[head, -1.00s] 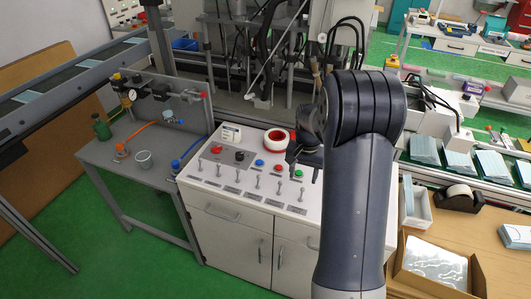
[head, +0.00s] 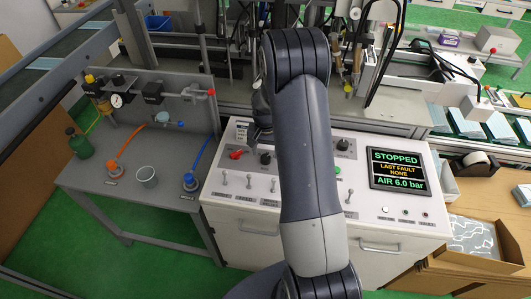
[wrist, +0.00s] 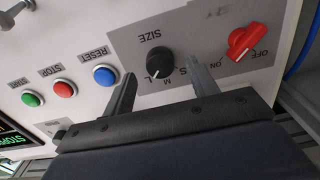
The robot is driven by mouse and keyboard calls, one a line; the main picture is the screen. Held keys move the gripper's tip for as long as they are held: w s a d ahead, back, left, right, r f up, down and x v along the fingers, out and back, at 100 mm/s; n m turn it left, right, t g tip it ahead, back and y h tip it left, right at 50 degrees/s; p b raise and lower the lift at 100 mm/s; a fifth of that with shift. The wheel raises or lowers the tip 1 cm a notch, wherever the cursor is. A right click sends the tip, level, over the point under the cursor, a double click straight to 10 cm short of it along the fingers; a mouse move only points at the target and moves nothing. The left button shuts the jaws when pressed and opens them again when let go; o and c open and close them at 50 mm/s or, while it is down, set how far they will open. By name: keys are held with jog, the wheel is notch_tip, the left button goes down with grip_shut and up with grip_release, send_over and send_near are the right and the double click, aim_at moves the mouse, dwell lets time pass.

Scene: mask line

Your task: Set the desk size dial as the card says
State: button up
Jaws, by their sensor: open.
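The black size dial (wrist: 160,61) sits on a grey panel under the printed word SIZE, upside down in the wrist view. Letters S, M and L surround its near side; I cannot tell surely which one its mark meets. In the head view the dial (head: 265,158) is on the white desk (head: 225,207). My gripper (wrist: 160,72) is open, its fingers on either side of the dial in the wrist view, with no clear contact. In the head view my gripper (head: 259,136) is just above the dial. A small white card (head: 242,127) stands behind, partly hidden, its writing unreadable.
A red on/off knob (wrist: 243,41) is close beside the dial. Blue reset (wrist: 104,75), red stop (wrist: 65,89) and green (wrist: 32,99) buttons lie on the other side. Several toggle levers line the desk front. A screen (head: 398,171) reads STOPPED, LAST FAULT NONE, AIR 6.0 bar.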

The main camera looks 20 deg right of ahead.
aim_at(266, 159)
jog(key=shift+f, duration=1.15)
jog(key=shift+c, duration=0.4)
jog(key=c, duration=0.9)
